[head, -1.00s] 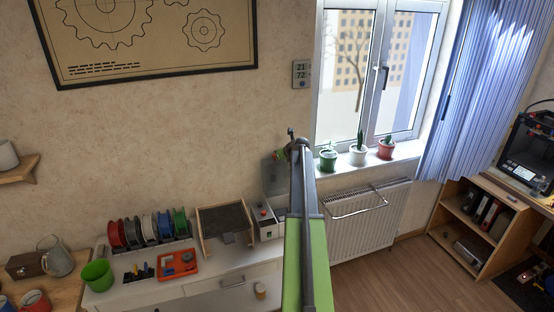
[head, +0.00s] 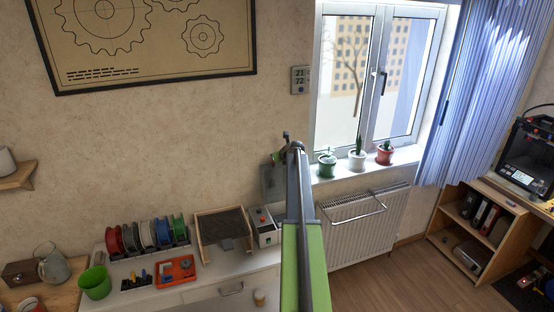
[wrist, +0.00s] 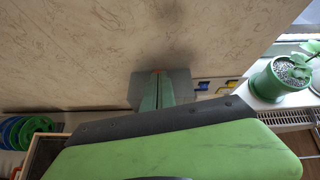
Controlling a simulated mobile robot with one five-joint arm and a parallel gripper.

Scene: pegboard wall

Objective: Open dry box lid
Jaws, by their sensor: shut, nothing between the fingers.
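The dry box appears to be the small white and grey box (head: 264,228) with a red button, at the right end of the white counter. A grey panel, apparently its lid (head: 268,184), stands upright behind it against the wall, partly hidden by my arm. My gripper (head: 279,158) is near the top of this panel in the head view, mostly hidden by my arm. In the wrist view the shut, empty fingers (wrist: 157,75) overlap the grey panel (wrist: 180,84). I cannot tell whether they touch it.
A wooden tray (head: 200,236) stands left of the box, with spools (head: 150,232), an orange tray (head: 175,270) and a green bucket (head: 95,283) farther left. A radiator (head: 362,228) and potted plants (head: 357,159) are to the right.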

